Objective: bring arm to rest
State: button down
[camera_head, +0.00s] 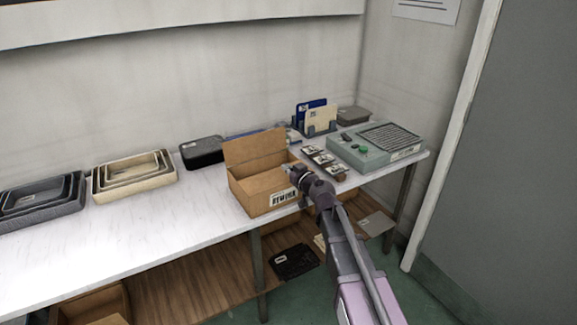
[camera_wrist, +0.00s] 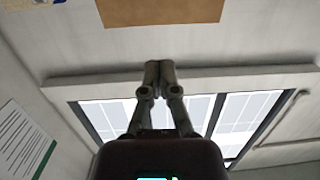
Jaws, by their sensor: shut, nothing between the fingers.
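My gripper (camera_head: 291,172) is at the end of my raised arm, in front of the right side of the open cardboard box (camera_head: 250,197) in the head view. In the wrist view my gripper (camera_wrist: 159,68) has its two fingers together, with nothing between them. The wrist camera looks toward the wall and windows, and a brown panel (camera_wrist: 160,12) shows at its top edge. I cannot tell whether the gripper touches the box; it covers part of the box's right edge.
On the white table (camera_head: 150,225) stand nested beige trays (camera_head: 135,187), nested grey trays (camera_head: 45,207), a black case (camera_head: 202,152) and a grey-green device (camera_head: 377,147). Black and white pieces (camera_head: 312,150) lie beside it. A wooden shelf (camera_head: 190,285) is below. A grey door (camera_head: 515,170) is at right.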

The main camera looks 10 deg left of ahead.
jog(key=shift+d+r, duration=0.1)
jog(key=w+d+r+m+t+h+p, duration=0.1)
jog(key=d+r+m+t+h+p, duration=0.2)
jog(key=d, duration=0.4)
jog(key=w+d+r+m+t+h, duration=0.1)
jog(key=d+r+m+t+h, duration=0.15)
jog(key=d+h, duration=0.35)
jog(key=s+d+f+m+g+h+p, duration=0.2)
jog(key=s+d+m+h, duration=0.1)
jog(key=d, duration=0.4)
jog(key=s+d+f+m+g+h+p, duration=0.1)
jog(key=s+d+m+g+h, duration=0.15)
jog(key=d, duration=0.55)
jog(key=s+d+f+g+p, duration=0.2)
jog(key=s+f+g, duration=0.1)
jog(key=s+g, duration=0.15)
jog(key=s+d+f+g+p, duration=0.1)
jog(key=s+d+f+g, duration=0.2)
jog(key=s, duration=0.3)
jog(key=s+a+n+g+y+p, duration=0.1)
jog(key=s+g+y, duration=0.1)
jog(key=s, duration=0.4)
jog(key=s+a+f+n+g+y+p, duration=0.1)
jog(key=s+a+n+g+y, duration=0.1)
jog(key=s+g, duration=0.2)
jog(key=shift+s+a+f, duration=0.2)
jog(key=shift+s+a, duration=0.1)
jog(key=shift+s, duration=0.75)
